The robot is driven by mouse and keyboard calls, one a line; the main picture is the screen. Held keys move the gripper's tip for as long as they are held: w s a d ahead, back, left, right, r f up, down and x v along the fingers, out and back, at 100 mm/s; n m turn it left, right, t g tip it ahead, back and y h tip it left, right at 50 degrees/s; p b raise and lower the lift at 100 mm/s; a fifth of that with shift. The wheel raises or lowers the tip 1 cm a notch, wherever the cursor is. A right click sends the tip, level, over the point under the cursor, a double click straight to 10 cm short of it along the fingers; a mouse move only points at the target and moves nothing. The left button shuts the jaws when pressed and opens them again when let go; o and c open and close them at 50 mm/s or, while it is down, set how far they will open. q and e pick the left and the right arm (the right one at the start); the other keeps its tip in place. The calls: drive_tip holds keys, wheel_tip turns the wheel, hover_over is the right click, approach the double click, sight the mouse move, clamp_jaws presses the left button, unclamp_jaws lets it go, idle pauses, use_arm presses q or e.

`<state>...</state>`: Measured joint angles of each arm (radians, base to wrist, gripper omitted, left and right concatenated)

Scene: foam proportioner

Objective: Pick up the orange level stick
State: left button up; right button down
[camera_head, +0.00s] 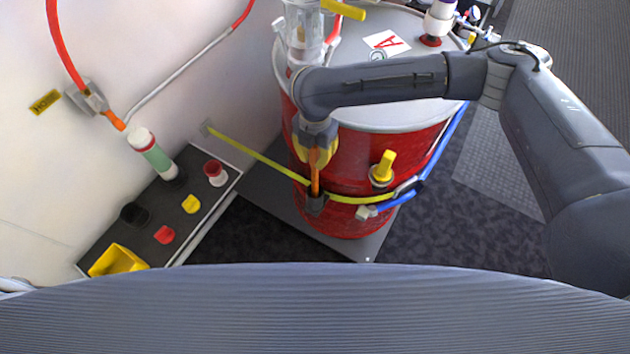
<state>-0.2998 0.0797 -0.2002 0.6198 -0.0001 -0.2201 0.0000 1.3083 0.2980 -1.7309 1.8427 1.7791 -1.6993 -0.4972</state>
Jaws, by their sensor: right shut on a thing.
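The orange level stick (315,184) stands upright against the front of the red drum (350,160). Its lower end meets a dark grey holder (315,206) by the yellow strap; I cannot tell whether it is still seated in it. My right gripper (317,160) reaches down from above, in front of the drum, and is shut on the upper part of the stick, hiding its top. My left gripper is not in view.
A yellow strap (258,157) runs from the white wall to the drum. A yellow-handled valve (383,167) juts from the drum to the right of the stick. A dark shelf (190,214) at left holds a green-and-white bottle (151,154), caps and a yellow bin (117,260).

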wheel_tip(320, 180, up, 20)
idle(0.9)
drive_tip(key=shift+r, duration=0.1)
wheel_tip(320, 180, up, 12)
idle(1.4)
